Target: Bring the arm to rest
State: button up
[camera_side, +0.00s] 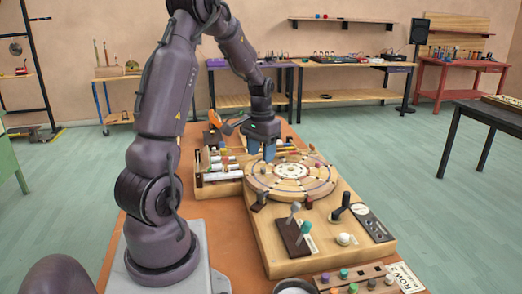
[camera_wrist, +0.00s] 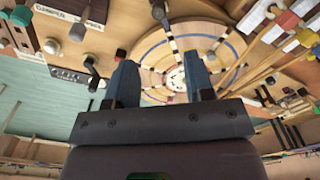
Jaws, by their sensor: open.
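My arm reaches from its base at the left of the side view over the work table. My gripper (camera_side: 262,150) points down just above the far left part of a round wooden disc (camera_side: 290,176) with ring markings. Its two blue fingers are apart, with nothing seen between them. The wrist view also shows my gripper (camera_wrist: 160,82) open, with the disc (camera_wrist: 190,28) beyond the fingertips. I cannot tell the exact gap between the fingertips and the disc.
The disc sits on a wooden board (camera_side: 275,245) with levers (camera_side: 304,230), a black handle (camera_side: 341,206) and a dark panel (camera_side: 372,223). A rack of tubes (camera_side: 222,170) stands left of the disc. A row of coloured knobs (camera_side: 360,281) lies at the front edge.

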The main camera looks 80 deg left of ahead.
jog(key=shift+r, duration=0.1)
dwell(0.4)
jog(key=s+d+r+m+t, duration=0.1)
jog(key=d+r+m+t, duration=0.1)
jog(key=d+r, duration=0.3)
jog(key=s+d+r+m+t, duration=0.1)
jog(key=d+r, duration=0.3)
jog(key=d, duration=1)
jog(key=s+d+r+m+t, duration=0.2)
jog(key=d+r, duration=0.3)
jog(key=d, duration=0.5)
jog(key=shift+r+m+t, duration=0.3)
jog(key=shift+m, duration=0.6)
